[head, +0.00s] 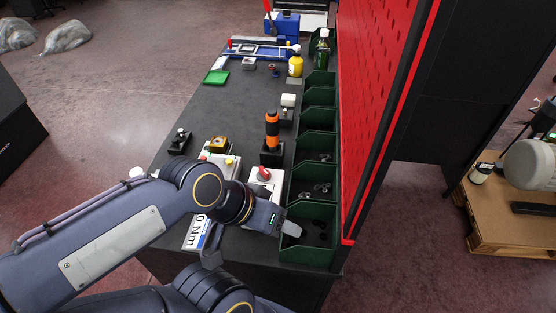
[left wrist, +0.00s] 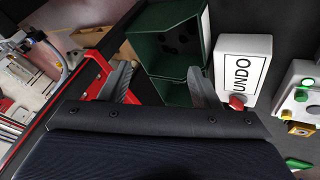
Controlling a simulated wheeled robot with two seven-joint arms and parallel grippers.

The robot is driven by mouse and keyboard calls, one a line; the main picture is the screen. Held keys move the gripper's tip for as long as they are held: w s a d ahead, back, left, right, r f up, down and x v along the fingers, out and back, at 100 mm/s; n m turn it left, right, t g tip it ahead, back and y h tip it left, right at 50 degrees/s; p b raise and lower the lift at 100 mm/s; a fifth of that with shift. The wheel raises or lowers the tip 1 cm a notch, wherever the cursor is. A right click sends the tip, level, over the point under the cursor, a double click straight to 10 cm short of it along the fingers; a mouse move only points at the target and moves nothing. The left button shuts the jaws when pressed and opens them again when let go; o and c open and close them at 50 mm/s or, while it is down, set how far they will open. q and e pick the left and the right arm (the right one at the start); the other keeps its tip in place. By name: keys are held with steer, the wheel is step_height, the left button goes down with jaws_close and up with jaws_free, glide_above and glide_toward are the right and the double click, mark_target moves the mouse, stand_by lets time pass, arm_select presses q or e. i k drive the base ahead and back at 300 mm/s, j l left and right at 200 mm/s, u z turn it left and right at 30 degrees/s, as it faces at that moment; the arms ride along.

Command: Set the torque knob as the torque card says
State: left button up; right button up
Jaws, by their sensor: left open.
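The torque card, a white card with a blue patch and the printed end "0 Nm" (head: 197,233), lies at the near table edge, partly hidden by my left arm. My left gripper (head: 290,228) is open over the nearest green bins, with nothing seen between its fingers; its fingers also show in the left wrist view (left wrist: 160,85). I cannot make out which part is the torque knob. An orange and black tool (head: 272,130) stands upright in a black holder beyond the gripper. My right gripper is not in view.
A white box labelled UNDO (left wrist: 244,70) has a red button; it also shows in the head view (head: 264,188). A box with coloured buttons (head: 230,160) stands left of it. Green bins (head: 318,147) line the red pegboard (head: 378,90).

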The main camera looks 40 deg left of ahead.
mark_target(263, 175)
steer(key=u, duration=0.5)
steer(key=k+u, duration=0.1)
steer(key=u, duration=0.4)
steer(key=j+u, duration=0.1)
steer(key=u, duration=0.35)
steer(key=k+j+u, duration=0.1)
steer(key=u, duration=0.4)
steer(key=i+j, duration=0.55)
steer(key=j, duration=0.15)
